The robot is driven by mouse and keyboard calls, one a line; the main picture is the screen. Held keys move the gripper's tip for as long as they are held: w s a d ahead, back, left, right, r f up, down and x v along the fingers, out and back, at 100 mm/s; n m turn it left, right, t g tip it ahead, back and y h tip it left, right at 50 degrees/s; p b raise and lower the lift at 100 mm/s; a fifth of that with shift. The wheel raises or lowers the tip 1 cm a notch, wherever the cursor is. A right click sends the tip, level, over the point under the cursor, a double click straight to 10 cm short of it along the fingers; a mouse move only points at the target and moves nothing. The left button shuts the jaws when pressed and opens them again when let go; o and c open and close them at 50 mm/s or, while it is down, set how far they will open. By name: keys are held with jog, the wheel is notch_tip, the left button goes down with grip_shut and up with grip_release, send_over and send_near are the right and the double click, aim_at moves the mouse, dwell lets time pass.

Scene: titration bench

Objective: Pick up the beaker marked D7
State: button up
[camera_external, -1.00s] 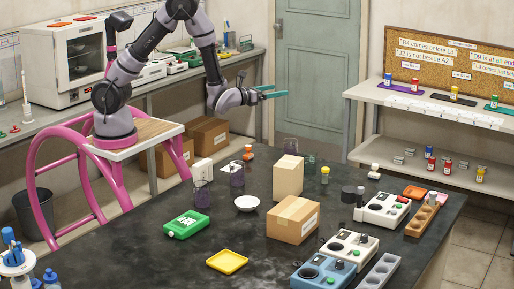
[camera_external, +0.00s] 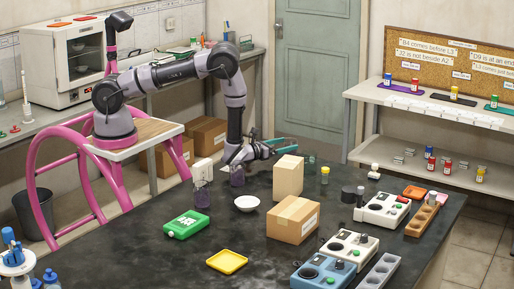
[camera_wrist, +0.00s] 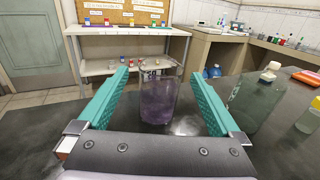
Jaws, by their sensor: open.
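My gripper (camera_wrist: 160,100) is open, with its teal fingers on either side of a beaker (camera_wrist: 158,104) of purple liquid. A gap shows on both sides of the beaker, wider on the right. A small dark mark is near its rim, but I cannot read it surely. In the external view my gripper (camera_external: 284,146) is low over the far side of the dark bench, and that beaker is hard to make out there. Two other purple beakers stand nearer, one at the left (camera_external: 201,196) and one below my wrist (camera_external: 237,176). Their marks are not readable.
A yellow-capped vial (camera_external: 325,175), a tall tan box (camera_external: 288,178), a carton (camera_external: 293,220) and a white bowl (camera_external: 247,203) stand nearby. The bench's front left is mostly clear around the yellow tray (camera_external: 227,261).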

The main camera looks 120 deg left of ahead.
jog(key=x, duration=0.5)
jog(key=shift+w+a+r, duration=0.1)
jog(key=shift+w+a, duration=0.1)
jog(key=shift+a, duration=0.15)
jog(key=c, duration=1.5)
